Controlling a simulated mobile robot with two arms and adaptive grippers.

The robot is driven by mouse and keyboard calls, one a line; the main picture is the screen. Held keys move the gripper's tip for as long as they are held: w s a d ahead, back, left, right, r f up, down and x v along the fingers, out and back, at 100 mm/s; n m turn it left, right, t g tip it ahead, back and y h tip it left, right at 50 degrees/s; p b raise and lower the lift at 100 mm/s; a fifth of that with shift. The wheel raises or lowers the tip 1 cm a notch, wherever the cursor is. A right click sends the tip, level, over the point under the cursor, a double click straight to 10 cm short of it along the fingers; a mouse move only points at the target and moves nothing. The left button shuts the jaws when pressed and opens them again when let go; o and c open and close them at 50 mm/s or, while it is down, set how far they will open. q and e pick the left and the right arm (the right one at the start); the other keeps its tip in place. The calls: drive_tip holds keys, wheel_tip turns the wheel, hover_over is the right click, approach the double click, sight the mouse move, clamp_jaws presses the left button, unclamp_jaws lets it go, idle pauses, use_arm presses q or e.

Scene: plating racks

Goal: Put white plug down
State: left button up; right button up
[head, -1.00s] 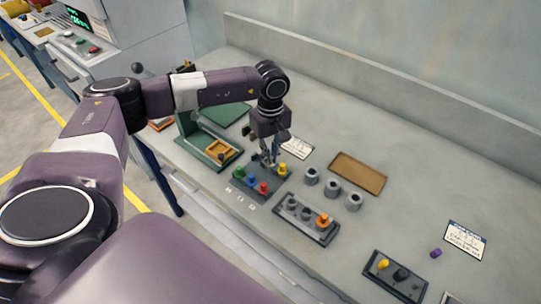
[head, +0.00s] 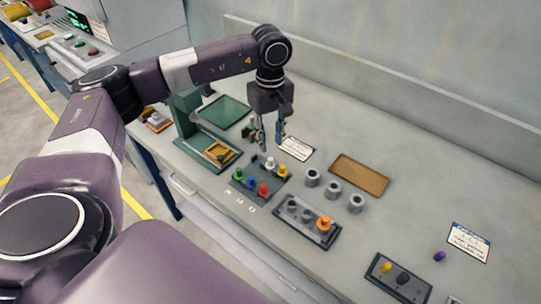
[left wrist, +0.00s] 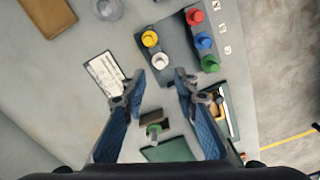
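The white plug (head: 270,163) stands upright in the dark grey rack (head: 259,185) in the head view, beside the yellow plug (head: 283,170). In the left wrist view the white plug (left wrist: 160,58) sits just beyond the fingertips, with the yellow plug (left wrist: 150,39) beyond it. My left gripper (head: 271,143) is above the rack, apart from the plug. Its blue-padded fingers (left wrist: 161,76) are spread with nothing between them. My right gripper is in neither view.
Green, blue and red plugs (head: 263,189) share the rack. Several grey cylinders (head: 333,190) and a brown tray (head: 359,174) stand to the right. A rack with an orange plug (head: 324,223) is nearer the front. A green press-like fixture (head: 186,115) is left of the gripper.

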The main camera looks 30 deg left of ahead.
use_arm(q)
wheel_tip(320, 180, up, 5)
drive_tip(key=shift+r+b, duration=0.1)
drive_tip(key=shift+b, duration=0.4)
